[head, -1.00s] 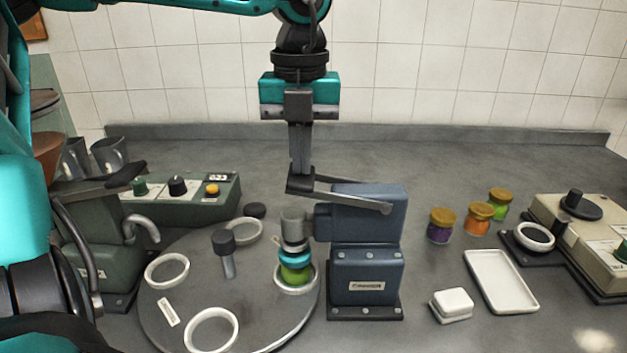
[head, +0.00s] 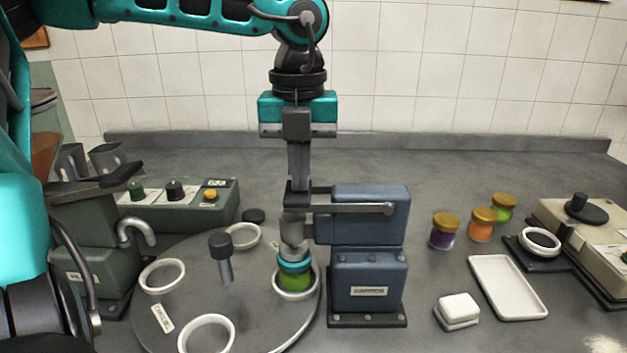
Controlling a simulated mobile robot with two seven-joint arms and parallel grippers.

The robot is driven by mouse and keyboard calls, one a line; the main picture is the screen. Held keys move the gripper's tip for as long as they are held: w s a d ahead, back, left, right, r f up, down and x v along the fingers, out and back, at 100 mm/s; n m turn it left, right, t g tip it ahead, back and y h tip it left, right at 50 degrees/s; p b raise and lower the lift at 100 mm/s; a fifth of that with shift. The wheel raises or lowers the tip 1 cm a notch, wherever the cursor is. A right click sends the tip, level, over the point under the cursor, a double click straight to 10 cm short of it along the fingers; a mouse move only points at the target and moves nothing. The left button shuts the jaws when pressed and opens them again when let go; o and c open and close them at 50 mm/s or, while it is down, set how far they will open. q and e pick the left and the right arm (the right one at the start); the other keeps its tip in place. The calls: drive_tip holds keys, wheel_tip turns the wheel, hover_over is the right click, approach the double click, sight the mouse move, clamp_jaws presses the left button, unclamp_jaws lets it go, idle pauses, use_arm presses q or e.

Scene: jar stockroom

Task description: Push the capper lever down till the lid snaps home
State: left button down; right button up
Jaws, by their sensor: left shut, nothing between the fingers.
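The blue capper (head: 369,255) stands in the middle, right of the turntable. Its grey lever (head: 350,209) now lies about level across the capper's front. My left gripper (head: 298,190) points down, shut and empty, with its tips at the lever's left end. Below it, the capper's grey head (head: 295,232) is down over a jar with green contents (head: 294,280). The jar stands in a white ring holder on the turntable (head: 190,300). I cannot tell whether the lid has snapped. My right gripper is not in view.
Gold-lidded jars (head: 482,224) stand right of the capper, with a white tray (head: 507,287) and a white block (head: 457,310) in front. A green filling machine (head: 85,240) is at left. A beige machine (head: 590,240) is at far right.

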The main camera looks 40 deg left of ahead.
use_arm(q)
drive_tip(key=shift+f, duration=0.15)
drive_tip(key=shift+r+p, duration=1.5)
drive_tip(key=shift+r, duration=0.75)
drive_tip(key=shift+r, duration=0.1)
wheel_tip(320, 180, up, 5)
drive_tip(key=p, duration=0.3)
drive_tip(key=shift+s, duration=0.1)
